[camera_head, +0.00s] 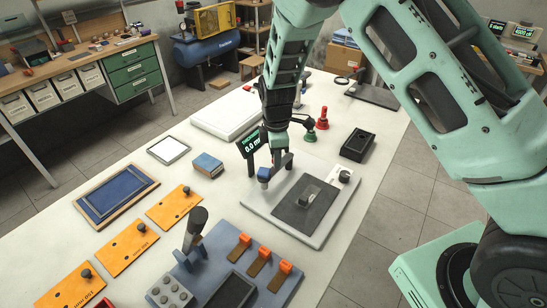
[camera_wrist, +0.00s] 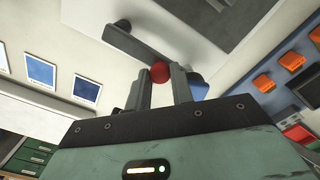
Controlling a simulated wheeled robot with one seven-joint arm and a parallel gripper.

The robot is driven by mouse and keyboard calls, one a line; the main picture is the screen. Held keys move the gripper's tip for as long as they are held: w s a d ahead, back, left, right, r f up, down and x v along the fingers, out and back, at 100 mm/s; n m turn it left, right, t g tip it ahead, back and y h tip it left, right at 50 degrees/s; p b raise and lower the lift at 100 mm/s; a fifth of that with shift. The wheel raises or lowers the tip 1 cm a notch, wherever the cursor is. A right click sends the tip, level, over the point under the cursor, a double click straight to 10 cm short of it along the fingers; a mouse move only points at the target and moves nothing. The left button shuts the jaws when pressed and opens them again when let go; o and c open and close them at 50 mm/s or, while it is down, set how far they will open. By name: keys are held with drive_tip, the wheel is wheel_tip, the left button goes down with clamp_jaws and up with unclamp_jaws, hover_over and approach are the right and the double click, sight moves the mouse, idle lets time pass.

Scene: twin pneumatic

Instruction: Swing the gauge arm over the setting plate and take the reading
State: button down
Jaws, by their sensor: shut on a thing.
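The gauge stands on a light grey base (camera_head: 262,207) on the white table. Its grey arm (camera_wrist: 140,45) ends in a blue head (camera_head: 264,174), also in the wrist view (camera_wrist: 198,88). In the head view the blue head is left of a dark plate (camera_head: 296,214), apparently the setting plate, with a small grey block (camera_head: 306,198) on it. The display (camera_head: 249,143) shows green digits, seemingly 0.0. My gripper (camera_wrist: 163,88) is shut on a red ball knob (camera_wrist: 160,72) at the arm. In the head view my gripper (camera_head: 276,150) partly hides the knob.
A black box (camera_head: 357,145) and red and green knobs (camera_head: 309,135) stand behind the gauge. A blue-topped block (camera_head: 207,165) and orange plates (camera_head: 175,208) lie to the left. A dark round knob (camera_head: 344,176) is on the base's right.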

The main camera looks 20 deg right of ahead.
drive_tip(key=s+d+n, duration=0.2)
drive_tip(key=d+n, duration=0.5)
drive_tip(key=n, duration=0.6)
drive_tip(key=shift+s, duration=0.4)
drive_tip(key=shift+d+r+n, duration=0.1)
drive_tip(key=shift+n, duration=0.2)
drive_tip(key=c, duration=1.2)
unclamp_jaws()
wheel_tip(320, 180, up, 17)
drive_tip(key=b, duration=0.2)
drive_tip(key=shift+r, duration=0.2)
